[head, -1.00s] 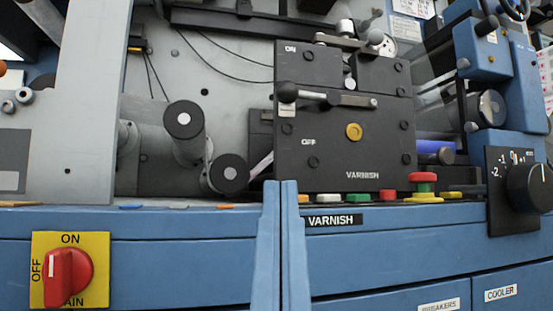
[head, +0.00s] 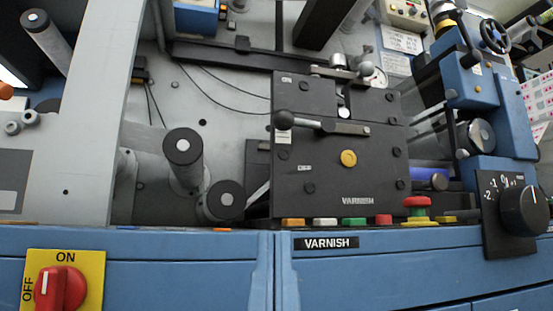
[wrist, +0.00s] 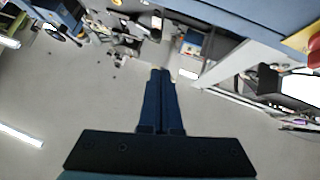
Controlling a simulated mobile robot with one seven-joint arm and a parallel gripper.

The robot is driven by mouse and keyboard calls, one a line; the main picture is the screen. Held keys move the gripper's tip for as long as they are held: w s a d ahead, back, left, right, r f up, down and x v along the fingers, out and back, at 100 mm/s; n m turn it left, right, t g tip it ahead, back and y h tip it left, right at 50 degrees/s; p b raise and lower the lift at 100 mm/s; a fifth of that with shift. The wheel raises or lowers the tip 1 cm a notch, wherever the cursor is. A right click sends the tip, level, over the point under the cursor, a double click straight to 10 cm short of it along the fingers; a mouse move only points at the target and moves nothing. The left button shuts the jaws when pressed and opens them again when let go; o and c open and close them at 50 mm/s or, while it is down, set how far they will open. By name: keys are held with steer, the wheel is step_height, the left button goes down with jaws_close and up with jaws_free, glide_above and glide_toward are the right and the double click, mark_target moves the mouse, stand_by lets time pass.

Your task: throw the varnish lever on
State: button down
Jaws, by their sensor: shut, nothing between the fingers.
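The varnish lever (head: 330,125) is on the dark varnish panel (head: 330,199) in the head view. Its black ball knob (head: 284,118) is at the left end and its pivot at the right. The arm lies nearly level, tilted slightly down to the right. The knob is below the ON label (head: 286,80) and above the OFF label (head: 304,168). My gripper (wrist: 160,72) shows in the wrist view with its dark blue fingers together and empty, over the grey floor. It is not touching the lever; I cannot make it out clearly in the head view.
A row of buttons and a red mushroom button (head: 418,202) lines the ledge below the panel. A black dial (head: 524,210) sticks out at right, a red switch (head: 60,287) at lower left. Rollers (head: 183,147) protrude left of the panel.

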steer(key=w+d+r+m+g+y+p, duration=0.1)
steer(key=w+r+m+g+p, duration=0.1)
steer(key=p, duration=1)
steer(key=w+d+r+m+g+y+p, duration=0.1)
steer(key=w+r+m+g+p, duration=0.2)
steer(key=w+m+p, duration=0.4)
steer(key=w+d+r+m+g+y+p, duration=0.1)
steer(key=w+r+m+p, duration=0.3)
steer(key=p, duration=1.5)
steer(key=shift+w+r+m+g, duration=0.25)
steer(key=shift+m+g, duration=0.25)
steer(key=shift+g, duration=0.2)
steer(key=s+d+r+m+g+p, duration=0.3)
steer(key=m+p, duration=1.2)
steer(key=p, duration=1.3)
steer(key=shift+s+r+g, duration=0.4)
steer(key=shift+s+r, duration=0.05)
steer(key=shift+s, duration=0.6)
steer(key=shift+w, duration=0.1)
